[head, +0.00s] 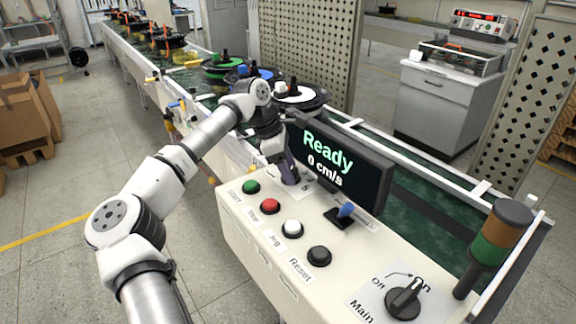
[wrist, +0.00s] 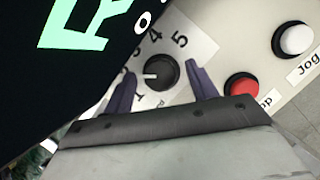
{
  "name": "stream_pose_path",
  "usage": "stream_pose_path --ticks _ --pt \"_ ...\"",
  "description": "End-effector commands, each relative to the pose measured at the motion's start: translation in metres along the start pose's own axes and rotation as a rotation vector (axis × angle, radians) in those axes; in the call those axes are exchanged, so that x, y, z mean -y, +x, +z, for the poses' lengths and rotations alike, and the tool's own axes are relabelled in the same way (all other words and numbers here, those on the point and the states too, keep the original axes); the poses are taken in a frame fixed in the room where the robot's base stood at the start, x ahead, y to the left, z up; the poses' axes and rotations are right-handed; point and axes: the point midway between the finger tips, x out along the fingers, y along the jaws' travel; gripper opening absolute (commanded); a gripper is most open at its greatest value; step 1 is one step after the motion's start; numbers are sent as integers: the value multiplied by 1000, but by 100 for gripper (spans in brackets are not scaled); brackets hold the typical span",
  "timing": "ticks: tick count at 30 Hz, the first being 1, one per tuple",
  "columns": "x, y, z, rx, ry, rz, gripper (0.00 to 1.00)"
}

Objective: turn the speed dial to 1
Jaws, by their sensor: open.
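The speed dial (wrist: 163,73) is a black round knob on a white plate (wrist: 205,47) with printed numbers, 1 and 5 among them. Its white pointer line faces left in the wrist view, toward numbers partly covered by a finger; I cannot tell which number it marks. My gripper (wrist: 163,88) is open, with one dark purple finger on each side of the dial; contact cannot be told. In the head view my gripper (head: 287,170) is down at the panel beside the screen and hides the dial.
The screen (head: 340,165) reads "Ready" and 0 cm/s, close to my gripper. The panel (head: 262,232) has green, red, white and black buttons, a blue-tipped lever (head: 345,212) and a main switch (head: 403,300). The conveyor (head: 425,205) runs behind.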

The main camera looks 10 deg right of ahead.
Motion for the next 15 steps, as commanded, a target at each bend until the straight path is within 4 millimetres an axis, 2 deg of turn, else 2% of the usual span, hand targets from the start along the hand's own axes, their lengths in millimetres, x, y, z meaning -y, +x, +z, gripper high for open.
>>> stream_pose_path --ticks 2,11,12,15 --pt "0 0 0 0 0 0 55" --pt "0 0 0 0 0 -1 16" --pt "0 0 0 0 0 -1 13" --pt "0 0 0 0 -3 1 13"
